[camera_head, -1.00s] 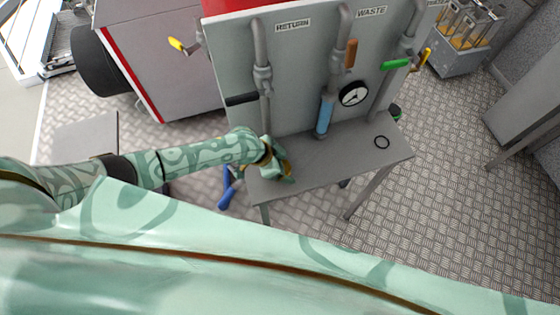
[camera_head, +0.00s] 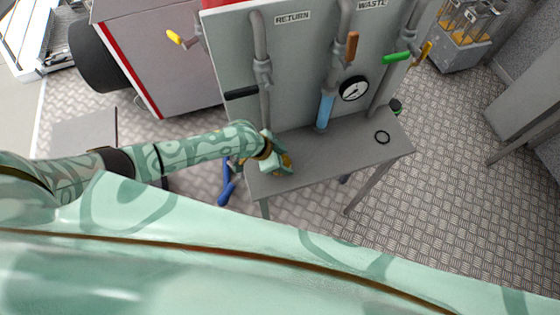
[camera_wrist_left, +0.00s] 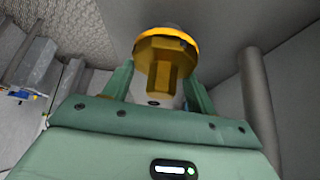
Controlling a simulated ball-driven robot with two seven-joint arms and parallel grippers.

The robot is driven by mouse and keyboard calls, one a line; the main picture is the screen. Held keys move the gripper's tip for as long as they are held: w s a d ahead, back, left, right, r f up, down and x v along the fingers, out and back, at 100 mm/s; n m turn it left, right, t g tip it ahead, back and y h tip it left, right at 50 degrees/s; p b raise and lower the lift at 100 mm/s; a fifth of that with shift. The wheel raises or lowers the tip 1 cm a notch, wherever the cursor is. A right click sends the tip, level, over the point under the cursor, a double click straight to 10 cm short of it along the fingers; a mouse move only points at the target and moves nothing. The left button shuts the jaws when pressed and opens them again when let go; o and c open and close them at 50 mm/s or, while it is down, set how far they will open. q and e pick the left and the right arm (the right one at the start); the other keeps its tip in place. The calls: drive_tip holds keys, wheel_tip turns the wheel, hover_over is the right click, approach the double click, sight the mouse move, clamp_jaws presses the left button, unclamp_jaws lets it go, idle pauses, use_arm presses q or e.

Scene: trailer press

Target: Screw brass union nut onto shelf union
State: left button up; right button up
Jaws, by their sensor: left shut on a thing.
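My left gripper (camera_head: 282,164) is over the left part of the grey shelf (camera_head: 345,155), in front of the panel. In the left wrist view its two green fingers (camera_wrist_left: 158,95) stand on either side of a brass hex piece, which looks like the union nut (camera_wrist_left: 166,55), and are shut on it. The nut has a wide round collar and a narrower hex part pointing towards my palm. The shelf union is not clear in either view; whether the nut touches it cannot be told. My right gripper is out of view.
The upright panel (camera_head: 300,65) behind the shelf carries grey pipes, a black-handled valve (camera_head: 241,93), a blue sight tube (camera_head: 326,110) and a round gauge (camera_head: 354,89). The shelf's middle is clear.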

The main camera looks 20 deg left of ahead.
use_arm(q)
drive_tip(key=shift+s+f+m+g+h+b, duration=0.15)
drive_tip(key=shift+m+g+b, duration=0.3)
drive_tip(key=shift+m+b, duration=0.4)
drive_tip(key=shift+m+g+h+b, duration=0.1)
drive_tip(key=shift+m+g+b, duration=0.3)
drive_tip(key=shift+m+b, duration=0.5)
drive_tip(key=shift+s+f+m+g+h+b, duration=0.15)
drive_tip(key=shift+m+g+b, duration=0.35)
drive_tip(key=shift+b, duration=0.6)
drive_tip(key=shift+r+m+b, duration=0.15)
drive_tip(key=shift+m+b, duration=0.15)
drive_tip(key=shift+m, duration=0.05)
drive_tip(key=shift+d, duration=0.1)
drive_tip(key=o, duration=1.1)
drive_tip(key=shift+c, duration=0.2)
